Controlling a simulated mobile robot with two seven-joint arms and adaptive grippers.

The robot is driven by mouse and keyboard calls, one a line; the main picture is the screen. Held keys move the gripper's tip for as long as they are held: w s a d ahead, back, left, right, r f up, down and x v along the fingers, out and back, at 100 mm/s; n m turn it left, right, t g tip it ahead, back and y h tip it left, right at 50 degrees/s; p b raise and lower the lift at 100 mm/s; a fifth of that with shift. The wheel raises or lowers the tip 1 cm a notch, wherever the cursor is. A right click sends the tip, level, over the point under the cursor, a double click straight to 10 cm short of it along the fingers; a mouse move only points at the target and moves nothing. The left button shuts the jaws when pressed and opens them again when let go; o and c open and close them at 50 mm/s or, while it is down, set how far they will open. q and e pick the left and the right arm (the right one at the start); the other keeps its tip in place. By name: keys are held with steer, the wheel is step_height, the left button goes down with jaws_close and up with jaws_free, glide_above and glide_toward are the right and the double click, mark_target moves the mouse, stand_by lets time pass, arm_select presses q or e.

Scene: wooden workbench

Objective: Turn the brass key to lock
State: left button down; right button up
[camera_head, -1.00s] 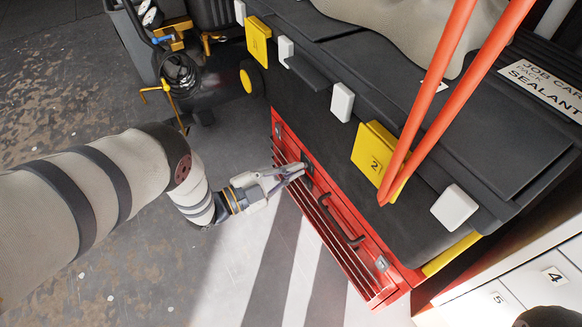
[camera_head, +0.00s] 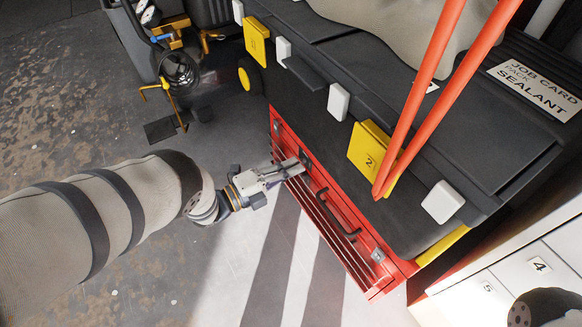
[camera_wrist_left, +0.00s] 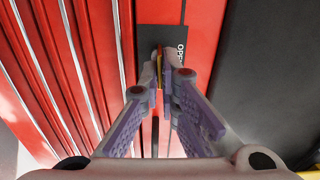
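My left gripper (camera_head: 298,165) reaches the front of a red toolbox (camera_head: 338,222), at its upper left part. In the left wrist view the two fingertips (camera_wrist_left: 162,62) are close together on a thin yellow brass sliver, the brass key (camera_wrist_left: 160,68). Most of the key is hidden between the fingers. Behind them is a dark lock plate (camera_wrist_left: 162,36) with small white lettering, only partly readable. The keyhole and the key's exact angle are hidden. My right gripper is not in view.
A dark handle (camera_head: 338,216) and a metal latch (camera_head: 378,255) sit on the red front beside my gripper. A black case (camera_head: 440,130) with yellow latches is above. Orange bars (camera_head: 425,95) cross the right side. Open floor (camera_head: 170,285) lies at the lower left.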

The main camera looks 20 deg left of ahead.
arm_select(q)
steer(key=shift+a+m, duration=0.1)
steer(key=shift+m, duration=0.2)
stand_by(0.4)
steer(key=c, duration=1.8)
jaws_free()
steer(key=shift+c, duration=0.2)
steer(key=shift+s, duration=0.1)
steer(key=v, duration=1.1)
steer(key=shift+s+a, duration=0.3)
